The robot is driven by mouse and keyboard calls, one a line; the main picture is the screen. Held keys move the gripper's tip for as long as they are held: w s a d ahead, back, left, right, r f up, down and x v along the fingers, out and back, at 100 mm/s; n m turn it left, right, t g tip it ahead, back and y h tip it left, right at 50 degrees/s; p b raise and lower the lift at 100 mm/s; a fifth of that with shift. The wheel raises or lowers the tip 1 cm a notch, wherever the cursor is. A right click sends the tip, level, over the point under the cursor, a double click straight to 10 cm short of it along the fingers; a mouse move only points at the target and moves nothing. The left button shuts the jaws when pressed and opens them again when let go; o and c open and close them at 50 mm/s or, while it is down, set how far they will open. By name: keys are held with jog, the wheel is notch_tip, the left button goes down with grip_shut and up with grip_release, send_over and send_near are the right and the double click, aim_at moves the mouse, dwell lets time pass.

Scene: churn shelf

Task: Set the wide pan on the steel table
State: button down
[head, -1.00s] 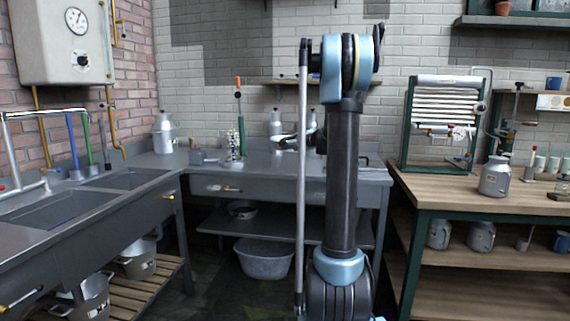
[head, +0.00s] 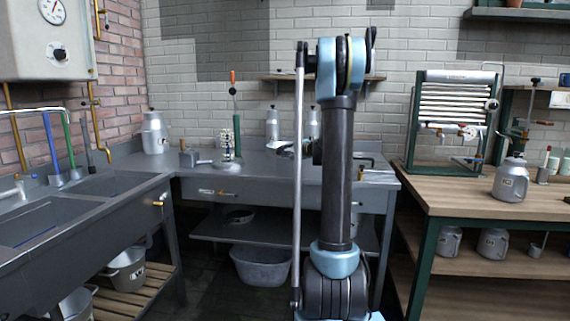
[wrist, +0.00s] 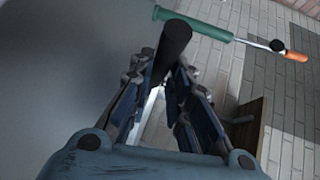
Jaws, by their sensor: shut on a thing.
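My gripper (wrist: 168,88) shows in the wrist view with its fingers closed around a dark, round bar (wrist: 175,45), which looks like a handle. What the bar belongs to is mostly hidden, so I cannot tell for sure that it is the wide pan. In the head view my own arm hides most of the gripper and its load, near the back of the steel table. The steel table (head: 262,165) stands against the tiled wall. A smooth grey surface (wrist: 70,70) fills the left of the wrist view.
A green pump with an orange grip (head: 235,110) stands on the steel table and shows in the wrist view (wrist: 200,28). Metal bottles (head: 272,125) stand behind. A wooden bench (head: 450,190) is right.

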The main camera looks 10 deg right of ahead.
jog(key=shift+a+f, duration=0.1)
jog(key=shift+f, duration=2.1)
jog(key=c, duration=1.5)
grip_release()
jog(key=shift+s, duration=0.1)
jog(key=shift+s, duration=0.1)
jog(key=v, duration=1.2)
jog(key=s+a+f+n+g+h, duration=0.15)
jog(key=s+a, duration=0.25)
jog(key=s, duration=0.4)
jog(key=s+a+f+n+g, duration=0.3)
jog(key=s+a, duration=0.1)
jog(key=s, duration=0.4)
jog(key=s+a+f+n+g+h, duration=0.15)
jog(key=s+a, duration=0.25)
jog(key=s, duration=0.4)
jog(key=s+d+f+n+g+h, duration=0.1)
jog(key=s+d+f+h, duration=0.1)
jog(key=s+f, duration=0.2)
jog(key=s+d+f+n+g+h, duration=0.1)
jog(key=s+f, duration=0.3)
jog(key=s, duration=0.7)
jog(key=s+d+f+n+g+h, duration=0.2)
jog(key=s+f+n, duration=0.1)
jog(key=s, duration=0.4)
jog(key=shift+s+d+f+g+h, duration=0.3)
jog(key=shift+s+d+f, duration=0.1)
jog(key=shift+f, duration=0.2)
